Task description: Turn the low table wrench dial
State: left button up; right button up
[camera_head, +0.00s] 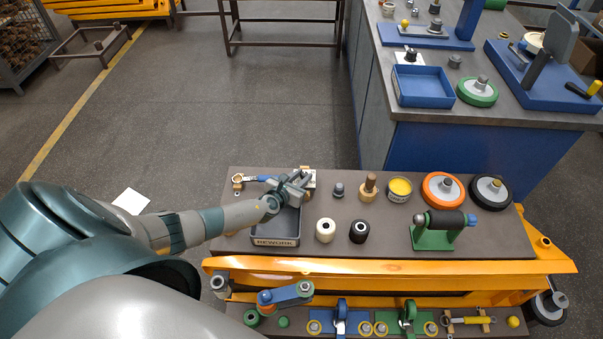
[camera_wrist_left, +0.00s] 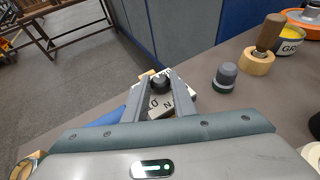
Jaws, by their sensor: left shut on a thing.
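A wrench with a blue handle (camera_head: 265,178) lies on light supports at the back left of the low table (camera_head: 440,249). In the left wrist view, a black round dial knob (camera_wrist_left: 160,82) stands on a white plate (camera_wrist_left: 183,104) with dark letters. My left gripper (camera_head: 301,179) reaches over the wrench's right end. In the wrist view its two fingers (camera_wrist_left: 158,84) lie on either side of the dial knob and are shut on it. In the head view the gripper mostly hides the dial. My right gripper is not in view.
A grey REWORK tray (camera_head: 275,242) lies below my left wrist. A small dark knob (camera_head: 338,190), a wooden-handled stamp (camera_head: 369,187) and a yellow tin (camera_head: 399,188) stand to the right.

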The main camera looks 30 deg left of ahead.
pick_arm(q)
jog(key=shift+d+r+n+y+p, duration=0.1)
jog(key=shift+d+n+y+p, duration=0.05)
jog(key=shift+n+y+p, duration=0.45)
jog(key=shift+d+r+n+y+p, duration=0.1)
jog(key=shift+d+n+y+p, duration=0.05)
jog(key=shift+n+y+p, duration=0.4)
jog(key=shift+w+d+f+n+g+y+p, duration=0.15)
jog(key=shift+n+g+y+p, duration=0.35)
jog(key=shift+n+y, duration=0.3)
jog(key=shift+d+n+g+y, duration=0.1)
jog(key=shift+n+g+y, duration=0.2)
jog(key=shift+n+y, duration=0.5)
jog(key=shift+w+n+g+y+b, duration=0.1)
jog(key=shift+n+g+y+b, duration=0.25)
jog(key=shift+n+g+y, duration=0.75)
jog(key=shift+t+y, duration=0.25)
jog(key=shift+t, duration=0.05)
jog(key=o, duration=1.1)
jog(key=shift+c, duration=0.2)
